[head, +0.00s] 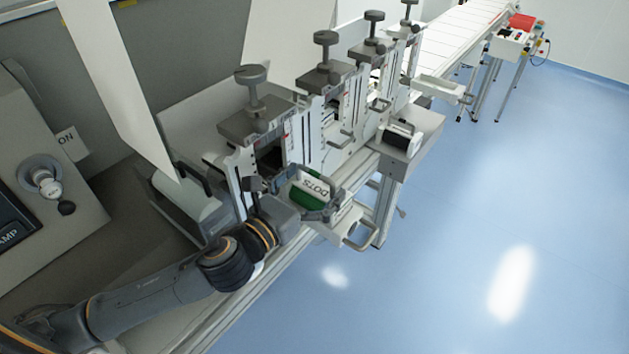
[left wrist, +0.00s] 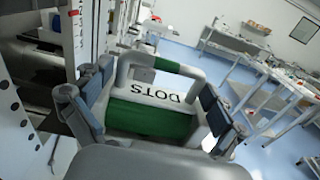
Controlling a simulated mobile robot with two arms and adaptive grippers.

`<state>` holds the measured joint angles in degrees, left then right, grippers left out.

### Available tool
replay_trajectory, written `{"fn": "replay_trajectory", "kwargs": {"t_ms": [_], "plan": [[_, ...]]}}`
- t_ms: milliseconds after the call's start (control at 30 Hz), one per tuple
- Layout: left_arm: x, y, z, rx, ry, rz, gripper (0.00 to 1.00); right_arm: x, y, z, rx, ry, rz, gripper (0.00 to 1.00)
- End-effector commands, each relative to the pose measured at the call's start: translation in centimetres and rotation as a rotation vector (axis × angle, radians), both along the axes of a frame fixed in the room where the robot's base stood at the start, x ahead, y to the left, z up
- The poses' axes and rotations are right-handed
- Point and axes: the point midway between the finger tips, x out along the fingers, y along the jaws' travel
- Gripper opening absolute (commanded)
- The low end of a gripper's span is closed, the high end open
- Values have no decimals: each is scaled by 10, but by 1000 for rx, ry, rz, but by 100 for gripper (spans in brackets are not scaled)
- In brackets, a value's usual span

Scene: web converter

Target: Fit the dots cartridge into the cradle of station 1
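The dots cartridge (head: 312,184) is a white and green block with a looped handle and the word DOTS on top. It also fills the middle of the left wrist view (left wrist: 150,118). My left gripper (head: 308,197) has its fingers on both sides of the cartridge and appears closed on it. The cartridge is in front of the nearest press station (head: 258,125), which has a dark opening (head: 270,160) and a knob on top. In the left wrist view, this station's frame (left wrist: 85,35) is at the left. My gripper and the cartridge partly hide the station's lower front. My right gripper is not in view.
More stations (head: 326,80) with knobs stand in a row behind the nearest one. A pale tray with a handle (head: 352,228) sticks out beside the cartridge. A black-and-white unit (head: 398,137) sits farther along. The blue floor (head: 510,190) at the right is open.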

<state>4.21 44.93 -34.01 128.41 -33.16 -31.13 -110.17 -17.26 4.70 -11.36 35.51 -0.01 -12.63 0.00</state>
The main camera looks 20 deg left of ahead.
Motion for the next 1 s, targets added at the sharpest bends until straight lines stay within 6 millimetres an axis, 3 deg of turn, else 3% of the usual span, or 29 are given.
{"fn": "replay_trajectory", "kwargs": {"t_ms": [433,767,1000], "plan": [[-5,1,1,0,1,-1,100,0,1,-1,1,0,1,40],[-61,21,-3,3,3,-3,100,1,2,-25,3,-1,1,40],[-89,32,4,-1,4,0,100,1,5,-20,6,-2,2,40]]}}
